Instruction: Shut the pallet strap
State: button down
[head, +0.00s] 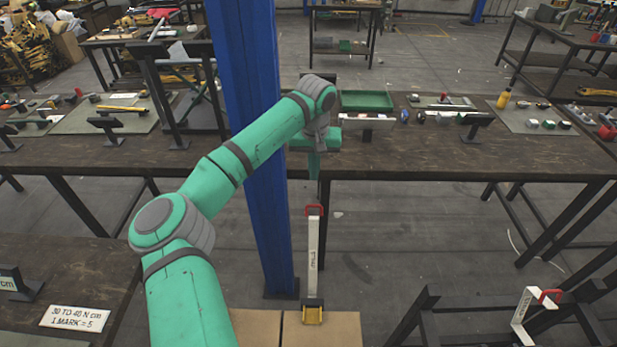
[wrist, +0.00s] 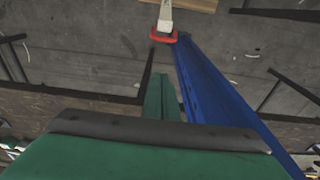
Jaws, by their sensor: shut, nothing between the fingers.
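In the wrist view the red handle (wrist: 163,37) and part of the white strap (wrist: 166,14) show at the top. My gripper (head: 314,176) is shut and empty, pointing down just above the red handle in the head view. In the wrist view its green fingers (wrist: 161,85) are apart from the handle.
A blue post (head: 248,110) stands just left of the strap, close to my arm. A long workbench (head: 400,160) lies behind. Cardboard boxes (head: 345,328) lie at the strap's base. Another white piece with a red handle (head: 550,297) is on a black frame at right.

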notch_tip(320, 180, down, 7)
jog(key=s, duration=0.2)
jog(key=shift+s+f, duration=0.15)
jog(key=shift+s, duration=0.15)
